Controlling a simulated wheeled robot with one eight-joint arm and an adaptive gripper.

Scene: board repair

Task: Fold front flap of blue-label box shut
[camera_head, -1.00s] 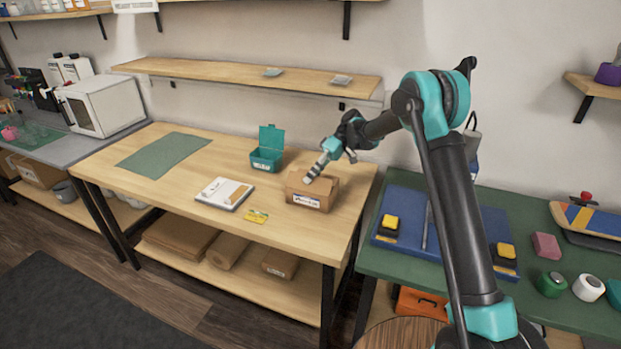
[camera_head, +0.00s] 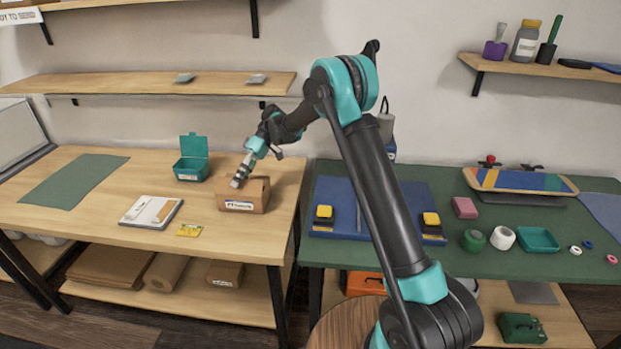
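The brown cardboard box with a white and blue label (camera_head: 239,205) on its front stands near the right end of the wooden table. Part of its dark open inside shows at the top right. My gripper (camera_head: 237,182) points down and to the left, over the box's upper left front part. Its tip overlaps the box's top edge in this view, and I cannot tell whether it touches. The fingers are too small to tell open from shut. The front flap's exact position is partly hidden behind the gripper.
A teal open bin (camera_head: 191,168) stands behind the box to the left. A white booklet (camera_head: 152,211) and a yellow card (camera_head: 189,230) lie to its left. A green mat (camera_head: 73,182) lies farther left. A green workbench (camera_head: 455,255) with tools stands to the right.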

